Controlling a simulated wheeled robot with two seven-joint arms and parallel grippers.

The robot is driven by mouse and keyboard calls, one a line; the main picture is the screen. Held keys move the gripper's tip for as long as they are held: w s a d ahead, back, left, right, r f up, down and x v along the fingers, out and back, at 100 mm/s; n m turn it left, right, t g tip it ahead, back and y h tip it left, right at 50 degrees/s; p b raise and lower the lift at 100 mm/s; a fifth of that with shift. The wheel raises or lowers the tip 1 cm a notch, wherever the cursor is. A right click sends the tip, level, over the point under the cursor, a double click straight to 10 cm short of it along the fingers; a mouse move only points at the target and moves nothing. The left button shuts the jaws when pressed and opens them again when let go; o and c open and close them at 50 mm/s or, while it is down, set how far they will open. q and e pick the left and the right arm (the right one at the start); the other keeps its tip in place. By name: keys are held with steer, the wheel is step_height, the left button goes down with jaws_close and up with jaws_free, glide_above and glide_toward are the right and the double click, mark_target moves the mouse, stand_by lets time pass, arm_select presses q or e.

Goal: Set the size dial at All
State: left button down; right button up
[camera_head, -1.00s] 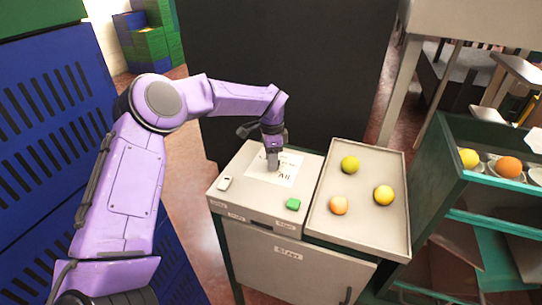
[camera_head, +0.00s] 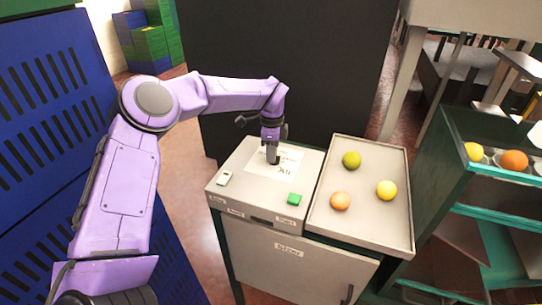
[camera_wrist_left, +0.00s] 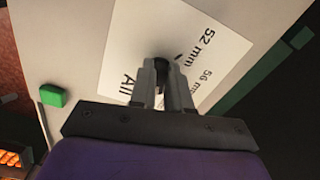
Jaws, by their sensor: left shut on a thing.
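The size dial (camera_wrist_left: 160,65) is a small dark knob on a white label card (camera_head: 262,168) on top of the grey cabinet. In the left wrist view the card (camera_wrist_left: 205,20) reads "52 mm", "56 mm" and "All". My left gripper (camera_head: 272,160) points down over the card and is shut on the dial, with its fingers (camera_wrist_left: 161,85) on both sides of the knob. The fingers hide most of the knob, and I cannot tell which mark it points at. "All" lies beside the fingers in the wrist view. My right gripper is not in view.
A tray (camera_head: 322,215) with several fruits adjoins on the right. A green rack (camera_head: 455,160) with fruit stands further right. Blue crates (camera_head: 50,100) are at left.

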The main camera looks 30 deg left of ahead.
arm_select(q)
steer(key=m+b, duration=0.1)
steer(key=m, duration=0.2)
steer(key=shift+w+m, duration=0.15)
steer(key=shift+m, duration=0.15)
steer(key=m, duration=0.4)
steer(key=shift+w+m+b, duration=0.15)
steer(key=shift+m+b, duration=0.15)
steer(key=shift+m, duration=0.1)
steer(key=c, duration=1.1)
jaws_free()
steer(key=shift+r, duration=0.15)
step_height(320, 180, up, 10)
steer(key=shift+r+b, duration=0.15)
steer(key=shift+b, duration=0.6)
